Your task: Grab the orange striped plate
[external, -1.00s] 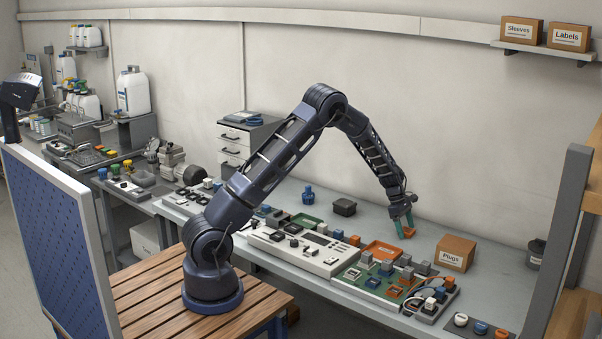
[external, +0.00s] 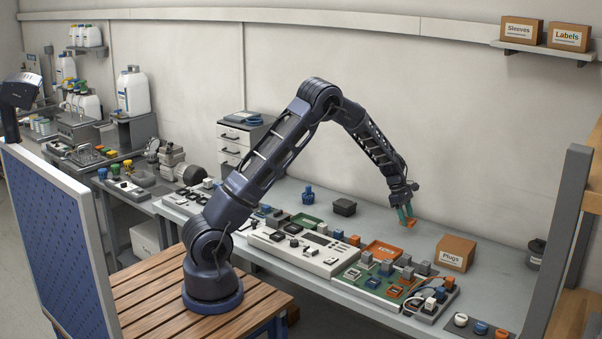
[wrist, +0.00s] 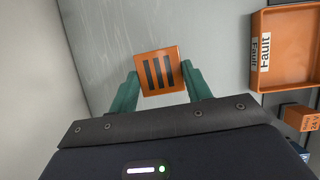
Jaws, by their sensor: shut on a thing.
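The orange striped plate (wrist: 158,71) is a small orange square with dark stripes across its face. In the wrist view it sits between the two green fingers of my gripper (wrist: 158,82), which is shut on its sides. In the external view my gripper (external: 405,213) points down over the back part of the bench, with the orange plate (external: 406,223) at its fingertips. The plate appears to be a little above the bench top. Its underside is hidden.
An orange tray labelled "Fault" (wrist: 284,22) is to the right in the wrist view. It also shows in the external view (external: 382,249). A "Plugs" box (external: 455,252) stands right of the gripper. A green board (external: 372,285) with several parts lies in front. The bench behind is clear.

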